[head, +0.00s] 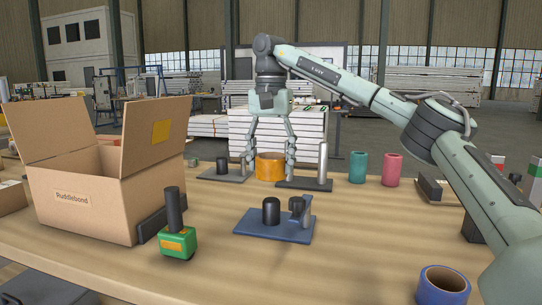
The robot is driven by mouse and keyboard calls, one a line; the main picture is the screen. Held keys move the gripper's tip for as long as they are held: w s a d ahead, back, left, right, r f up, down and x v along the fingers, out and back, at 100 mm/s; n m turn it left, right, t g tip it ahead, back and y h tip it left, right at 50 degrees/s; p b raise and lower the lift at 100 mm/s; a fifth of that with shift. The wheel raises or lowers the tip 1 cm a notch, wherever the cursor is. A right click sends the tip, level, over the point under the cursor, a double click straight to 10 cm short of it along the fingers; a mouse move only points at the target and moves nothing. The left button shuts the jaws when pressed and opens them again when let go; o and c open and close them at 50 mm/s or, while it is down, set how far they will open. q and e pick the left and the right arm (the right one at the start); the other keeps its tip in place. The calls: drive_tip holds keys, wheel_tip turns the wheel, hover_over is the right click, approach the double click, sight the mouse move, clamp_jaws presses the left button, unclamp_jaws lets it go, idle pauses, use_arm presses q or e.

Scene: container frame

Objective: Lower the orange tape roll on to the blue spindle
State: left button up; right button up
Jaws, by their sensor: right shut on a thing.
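My right gripper (270,158) reaches down from above at the back middle of the table. It is shut on the orange tape roll (270,169), with a finger at either side of it. The roll is upright, with its axis vertical; whether it touches the table is hard to tell. The blue spindle (263,228) stands nearer to me, a flat blue base with a short dark post (271,210) and another upright piece at its right. The post is bare. The roll is behind the spindle and apart from it. My left gripper is not in view.
An open cardboard box (84,205) stands at left, beside a green and orange tool (177,243). Stands with a dark post (222,171) and a silver post (322,164) flank the roll. Teal (358,167), pink (392,169) and blue rolls (442,289) are at right. The front middle is clear.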

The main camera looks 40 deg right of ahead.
sight(271, 200)
drive_tip(key=shift+f+b, duration=0.7)
drive_tip(key=shift+f, duration=2.45)
drive_tip(key=shift+f+b, duration=0.45)
drive_tip(key=shift+f, duration=0.15)
drive_tip(key=shift+f+b, duration=0.35)
drive_tip(key=shift+f, duration=1.05)
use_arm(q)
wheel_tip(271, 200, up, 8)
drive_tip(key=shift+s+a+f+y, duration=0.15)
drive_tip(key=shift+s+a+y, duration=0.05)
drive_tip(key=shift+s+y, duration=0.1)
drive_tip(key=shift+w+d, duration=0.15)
use_arm(e)
drive_tip(key=o, duration=1.2)
